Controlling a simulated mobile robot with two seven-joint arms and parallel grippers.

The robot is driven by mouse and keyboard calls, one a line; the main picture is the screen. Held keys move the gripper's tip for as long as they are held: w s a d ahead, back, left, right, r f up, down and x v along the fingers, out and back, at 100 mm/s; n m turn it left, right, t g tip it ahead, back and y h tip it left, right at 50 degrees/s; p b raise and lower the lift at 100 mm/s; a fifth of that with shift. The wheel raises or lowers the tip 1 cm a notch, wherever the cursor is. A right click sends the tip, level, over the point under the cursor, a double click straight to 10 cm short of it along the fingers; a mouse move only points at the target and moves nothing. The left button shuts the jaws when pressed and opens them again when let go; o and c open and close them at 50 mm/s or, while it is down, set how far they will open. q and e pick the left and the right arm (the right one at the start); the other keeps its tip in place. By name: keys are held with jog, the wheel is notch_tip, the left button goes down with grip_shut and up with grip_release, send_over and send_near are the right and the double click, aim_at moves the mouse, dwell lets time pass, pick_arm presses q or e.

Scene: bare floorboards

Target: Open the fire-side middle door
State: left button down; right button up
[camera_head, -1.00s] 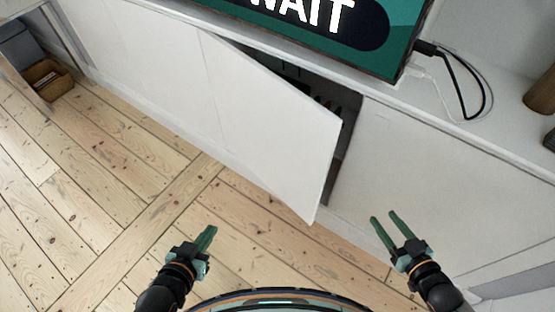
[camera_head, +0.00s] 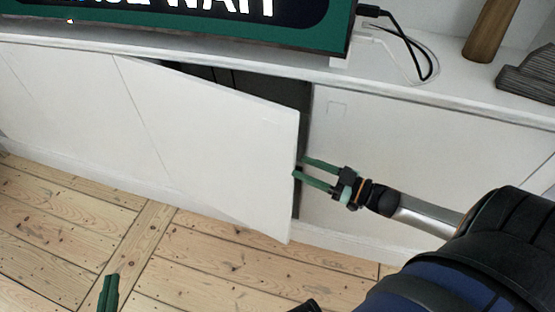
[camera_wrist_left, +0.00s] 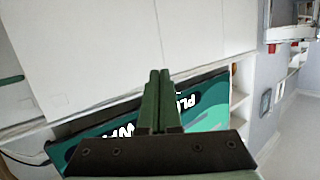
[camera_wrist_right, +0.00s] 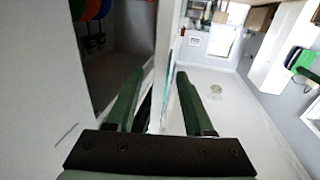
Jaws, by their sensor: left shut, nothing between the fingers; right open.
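The white middle door (camera_head: 215,145) stands ajar in the head view, its free right edge swung out from the cabinet. A dark gap (camera_head: 304,130) shows behind that edge. My right gripper (camera_head: 298,167) is open at the free edge, with one fingertip overlapping the door's front and the other by the gap. In the right wrist view the thin door edge (camera_wrist_right: 165,60) runs between the two fingers; I cannot tell whether they touch it. My left gripper (camera_head: 108,289) is shut and empty, low over the floor at the lower left, away from the door.
A screen (camera_head: 200,22) stands on the white cabinet top above the door. Black and white cables (camera_head: 425,60), a wooden cylinder (camera_head: 490,32) and a dark grey object (camera_head: 530,75) are at the right. The wooden floor (camera_head: 60,215) in front is clear.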

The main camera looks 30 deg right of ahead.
aim_at(279, 159)
jog(key=b+x, duration=0.1)
jog(key=x, duration=0.6)
jog(key=shift+w, duration=0.1)
pick_arm(q)
notch_tip(279, 159, up, 11)
jog(key=m+t+h, duration=0.2)
jog(key=t, duration=0.2)
jog(key=shift+w+d+f+b, duration=0.15)
jog(key=shift+w+d+b, duration=0.15)
jog(key=shift+w, duration=0.15)
pick_arm(e)
jog(key=shift+w+a, duration=0.25)
jog(key=shift+w, duration=0.1)
grip_shut()
jog(key=shift+f, duration=0.1)
